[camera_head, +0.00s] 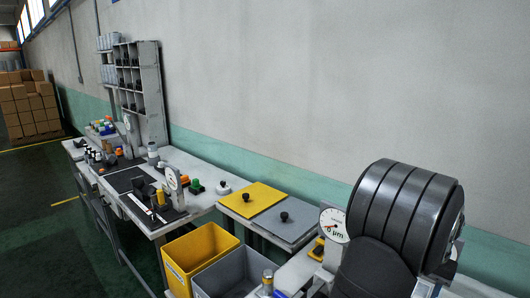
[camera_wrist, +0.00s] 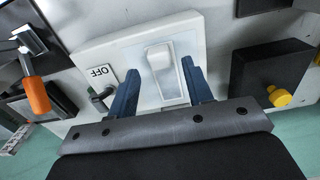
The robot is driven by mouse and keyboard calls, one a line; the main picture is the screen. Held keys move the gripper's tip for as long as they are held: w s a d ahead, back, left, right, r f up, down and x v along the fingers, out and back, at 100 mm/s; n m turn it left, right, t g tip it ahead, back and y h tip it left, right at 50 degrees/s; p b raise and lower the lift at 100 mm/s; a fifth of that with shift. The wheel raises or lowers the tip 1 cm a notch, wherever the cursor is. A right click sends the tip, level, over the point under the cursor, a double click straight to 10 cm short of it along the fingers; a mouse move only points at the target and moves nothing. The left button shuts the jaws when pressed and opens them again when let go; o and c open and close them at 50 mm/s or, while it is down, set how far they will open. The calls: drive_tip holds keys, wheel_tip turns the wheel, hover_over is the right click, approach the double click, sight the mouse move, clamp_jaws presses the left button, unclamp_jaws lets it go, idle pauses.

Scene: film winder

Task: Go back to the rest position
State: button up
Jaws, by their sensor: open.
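My gripper (camera_wrist: 159,68) shows in the wrist view with its two blue fingers apart and nothing held between them. A white rocker switch (camera_wrist: 159,58) on a white plate (camera_wrist: 97,47) lies between and just beyond the fingertips. An OFF label (camera_wrist: 101,73) is left of the left finger. I cannot tell whether a finger touches the plate. In the head view my dark arm fills the lower right and the gripper is hidden.
Near the gripper are an orange-handled part (camera_wrist: 37,96) and a black block (camera_wrist: 268,72) with a yellow knob (camera_wrist: 280,96). The head view shows a dial gauge (camera_head: 333,225), yellow bin (camera_head: 190,250), grey bin (camera_head: 228,277), and yellow (camera_head: 245,197) and grey (camera_head: 300,225) lids.

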wheel_tip(320, 180, up, 9)
wheel_tip(320, 180, down, 12)
drive_tip(key=shift+f, duration=0.1)
drive_tip(key=r, duration=0.2)
drive_tip(key=s+r, duration=0.1)
drive_tip(key=r, duration=0.2)
drive_tip(key=shift+d+r, duration=0.15)
drive_tip(key=shift+r, duration=0.05)
drive_tip(key=s+d+r, duration=0.1)
drive_tip(key=s+r, duration=0.5)
drive_tip(key=s, duration=0.5)
drive_tip(key=s+a+f, duration=0.3)
drive_tip(key=s+a, duration=0.2)
drive_tip(key=a, duration=0.6)
drive_tip(key=s+a+f, duration=0.4)
drive_tip(key=s+a, duration=0.1)
drive_tip(key=a, duration=0.5)
drive_tip(key=shift+s+a+f, duration=0.15)
drive_tip(key=shift+s+a, duration=0.05)
drive_tip(key=shift+a, duration=0.2)
